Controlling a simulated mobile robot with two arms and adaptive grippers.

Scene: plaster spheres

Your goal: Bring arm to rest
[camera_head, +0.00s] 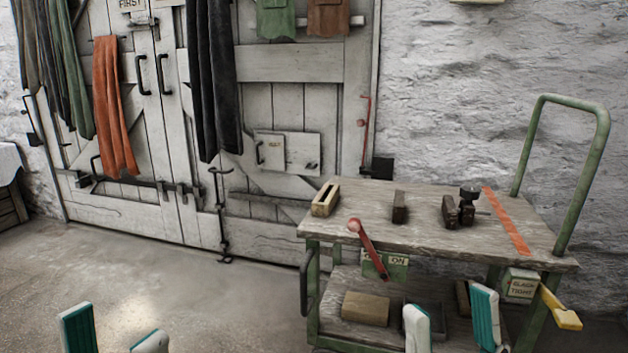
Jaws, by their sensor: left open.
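My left gripper (114,336) shows at the bottom left edge, in front of the bare floor. Its two pale fingers with teal pads stand apart with nothing between them. My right gripper (451,324) shows at the bottom right, in front of the lower shelf of the cart (365,203). Its two fingers are also apart, and I see nothing held between them. The arms behind both grippers are out of the frame. I cannot tell how far the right fingers are from the shelf.
The wooden-topped cart has a green handle (601,125) and a red lever (368,250). A slotted wooden box (326,197), a dark block (399,207) and a small clamp-like tool (468,205) stand on top. The floor (200,300) at left is clear before the wooden doors (285,100).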

